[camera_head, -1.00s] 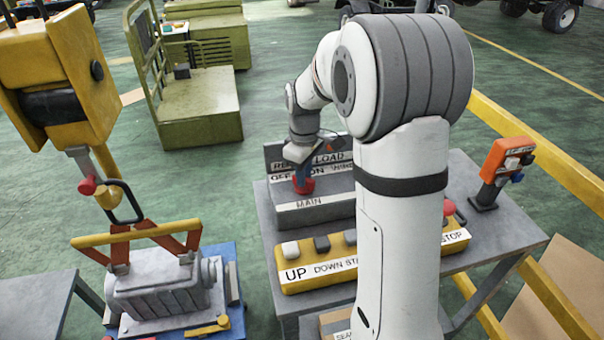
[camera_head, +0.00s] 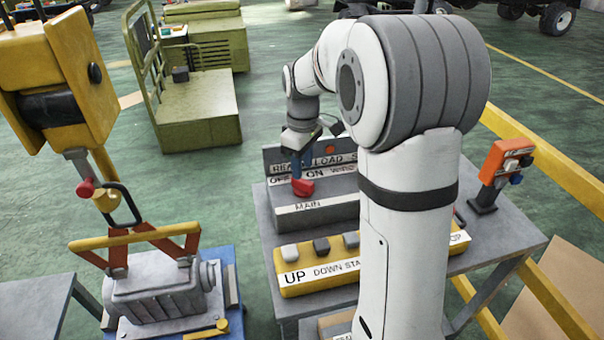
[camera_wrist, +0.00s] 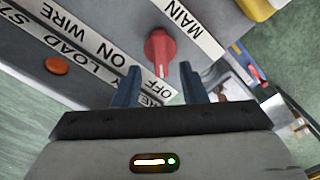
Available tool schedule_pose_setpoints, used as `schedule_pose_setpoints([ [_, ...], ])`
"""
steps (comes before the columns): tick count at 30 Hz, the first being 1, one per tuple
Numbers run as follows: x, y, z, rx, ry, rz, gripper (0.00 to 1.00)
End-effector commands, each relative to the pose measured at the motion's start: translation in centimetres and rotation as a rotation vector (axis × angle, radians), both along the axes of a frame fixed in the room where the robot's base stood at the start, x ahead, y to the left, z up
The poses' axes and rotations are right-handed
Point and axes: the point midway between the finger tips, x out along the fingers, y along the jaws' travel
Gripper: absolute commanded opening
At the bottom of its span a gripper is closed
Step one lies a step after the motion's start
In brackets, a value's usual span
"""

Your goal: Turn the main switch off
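The main switch is a red knob (camera_head: 303,187) on the grey panel above the MAIN label (camera_head: 308,206). In the wrist view the red knob (camera_wrist: 160,48) lies just beyond my fingertips, roughly in line with the gap between them. A pale mark on its lower end faces the OFF end of the label strip (camera_wrist: 100,50).
A yellow button box (camera_head: 300,282) marked UP and DOWN sits in front of the panel. An orange lamp (camera_head: 330,149) is on the panel's back. An orange control box (camera_head: 505,160) stands at right. A yellow hoist hook (camera_head: 60,80) hangs at left over a grey motor (camera_head: 160,290).

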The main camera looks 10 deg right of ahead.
Motion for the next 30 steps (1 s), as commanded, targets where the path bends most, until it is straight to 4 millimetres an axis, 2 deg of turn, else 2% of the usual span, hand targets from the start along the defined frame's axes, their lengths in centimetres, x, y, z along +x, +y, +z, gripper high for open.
schedule_pose_setpoints([
  [3, 0.0, 0.0, 2.0, 0.000, -0.003, 0.000, 0.38],
  [7, 0.0, 0.0, 3.3, 0.000, -0.001, 0.000, 0.38],
  [20, -0.3, 0.0, 3.9, 0.000, -0.001, -0.006, 0.38],
  [23, -1.5, 0.0, 4.4, 0.000, -0.016, -0.044, 0.38],
  [25, -3.1, 0.1, 4.9, 0.002, -0.035, -0.095, 0.38],
  [30, -9.0, 0.2, 5.7, 0.012, -0.095, -0.281, 0.38],
])
